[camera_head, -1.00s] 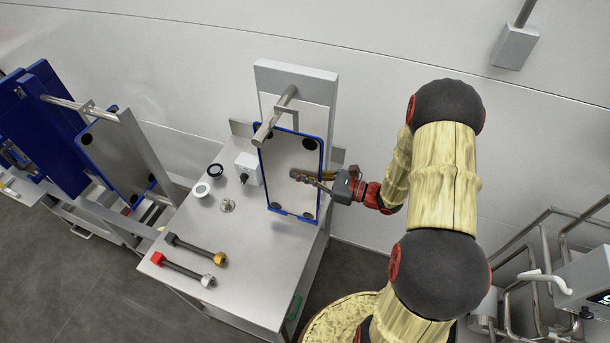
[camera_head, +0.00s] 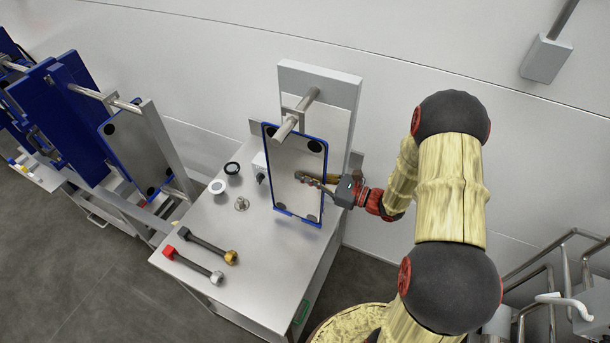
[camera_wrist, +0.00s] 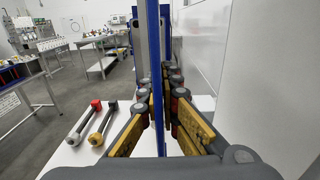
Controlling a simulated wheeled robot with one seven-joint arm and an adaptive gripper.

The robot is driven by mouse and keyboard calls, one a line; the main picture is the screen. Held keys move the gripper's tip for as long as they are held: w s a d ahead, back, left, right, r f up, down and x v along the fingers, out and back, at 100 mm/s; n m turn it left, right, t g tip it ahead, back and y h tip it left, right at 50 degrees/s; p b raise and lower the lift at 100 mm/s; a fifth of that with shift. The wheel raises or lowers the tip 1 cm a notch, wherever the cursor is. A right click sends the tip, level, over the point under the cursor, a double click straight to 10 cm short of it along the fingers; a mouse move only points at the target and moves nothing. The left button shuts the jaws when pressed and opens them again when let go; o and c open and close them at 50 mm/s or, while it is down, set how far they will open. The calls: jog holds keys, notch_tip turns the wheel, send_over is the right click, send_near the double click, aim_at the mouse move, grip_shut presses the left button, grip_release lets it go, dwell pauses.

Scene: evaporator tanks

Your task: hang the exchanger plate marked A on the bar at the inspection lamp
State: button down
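A silver exchanger plate (camera_head: 290,165) with a blue rim and black corner discs stands upright at the bar (camera_head: 311,96), which juts from a tall pale panel (camera_head: 320,75). The plate's hook-like hanger (camera_head: 292,114) is at the bar, near its free end; I cannot tell whether it bears weight. My gripper (camera_head: 318,183) is at the plate's right edge, one finger on each side. In the wrist view my gripper (camera_wrist: 160,108) has its fingers closed against the plate's blue edge (camera_wrist: 156,60). No letter is legible. I cannot tell which fixture is the inspection lamp.
Another rack at left holds a silver plate (camera_head: 135,150) and blue plates (camera_head: 75,110). Pipework (camera_head: 565,260) stands at right; the wall is behind.

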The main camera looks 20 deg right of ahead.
dwell(0.3)
jog(key=c, duration=2.1)
grip_release()
jog(key=shift+o, duration=0.7)
jog(key=shift+f, duration=0.1)
jog(key=shift+s+d, duration=0.1)
jog(key=v, duration=1.1)
jog(key=shift+s+d, duration=0.25)
jog(key=shift+d, duration=0.05)
